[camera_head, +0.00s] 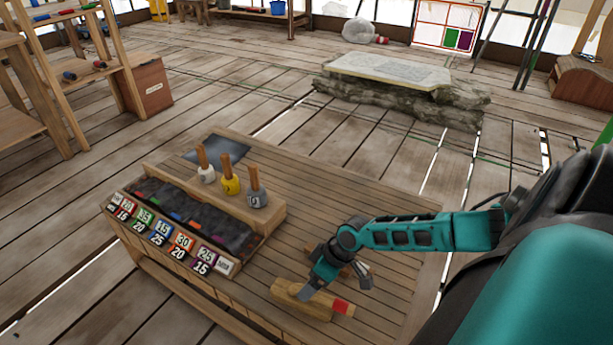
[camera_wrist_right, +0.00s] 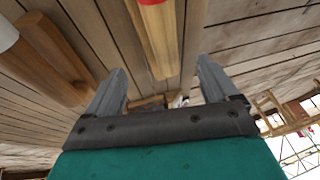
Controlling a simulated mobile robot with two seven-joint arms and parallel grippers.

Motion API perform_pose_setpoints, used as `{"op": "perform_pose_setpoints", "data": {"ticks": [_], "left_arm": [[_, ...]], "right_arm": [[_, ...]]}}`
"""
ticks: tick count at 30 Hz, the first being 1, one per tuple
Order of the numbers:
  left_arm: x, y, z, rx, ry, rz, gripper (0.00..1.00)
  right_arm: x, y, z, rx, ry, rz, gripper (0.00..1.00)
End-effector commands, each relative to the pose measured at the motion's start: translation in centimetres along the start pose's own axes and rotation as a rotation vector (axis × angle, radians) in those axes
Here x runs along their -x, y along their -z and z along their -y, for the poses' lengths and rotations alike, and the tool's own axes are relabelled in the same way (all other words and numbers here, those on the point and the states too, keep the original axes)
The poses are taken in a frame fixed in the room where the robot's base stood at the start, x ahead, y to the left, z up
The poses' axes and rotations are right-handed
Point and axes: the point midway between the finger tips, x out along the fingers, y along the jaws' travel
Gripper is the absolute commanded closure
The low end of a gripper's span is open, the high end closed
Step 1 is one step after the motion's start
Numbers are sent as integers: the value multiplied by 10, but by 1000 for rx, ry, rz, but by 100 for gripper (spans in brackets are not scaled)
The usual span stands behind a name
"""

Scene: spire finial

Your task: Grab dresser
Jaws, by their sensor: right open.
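No tool bears a readable name, so I cannot be sure which one is the dresser. A wooden piece with a red band (camera_head: 343,307) lies at the front of the workbench, beside or against a pale wooden block (camera_head: 292,301). My right gripper (camera_head: 336,284) is open just above these pieces, its fingers pointing down. In the right wrist view, a wooden bar with a red end (camera_wrist_right: 158,40) shows between and beyond the spread fingers (camera_wrist_right: 162,72). Nothing is held. The arm hides part of the pieces behind it. My left gripper is not in view.
The workbench (camera_head: 395,215) carries a tray with numbered tags (camera_head: 180,240) and a rack of white (camera_head: 206,173), yellow (camera_head: 229,186) and grey (camera_head: 257,197) wooden-handled tools. A stone slab (camera_head: 390,70) lies beyond. The bench is mostly bare right of the rack.

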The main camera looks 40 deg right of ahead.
Motion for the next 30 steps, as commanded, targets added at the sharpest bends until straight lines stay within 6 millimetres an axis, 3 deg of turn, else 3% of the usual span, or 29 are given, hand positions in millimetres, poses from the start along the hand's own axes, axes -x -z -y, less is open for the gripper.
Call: {"op": "perform_pose_setpoints", "data": {"ticks": [10,15,24,30], "left_arm": [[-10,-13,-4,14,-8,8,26],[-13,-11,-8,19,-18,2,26],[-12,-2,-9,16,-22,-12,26],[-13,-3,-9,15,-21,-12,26]], "right_arm": [[-40,2,0,-1,1,-2,13],[-60,2,-1,0,0,-2,13],[-63,2,0,1,-1,-1,13],[-63,2,0,0,-1,-1,32]]}}
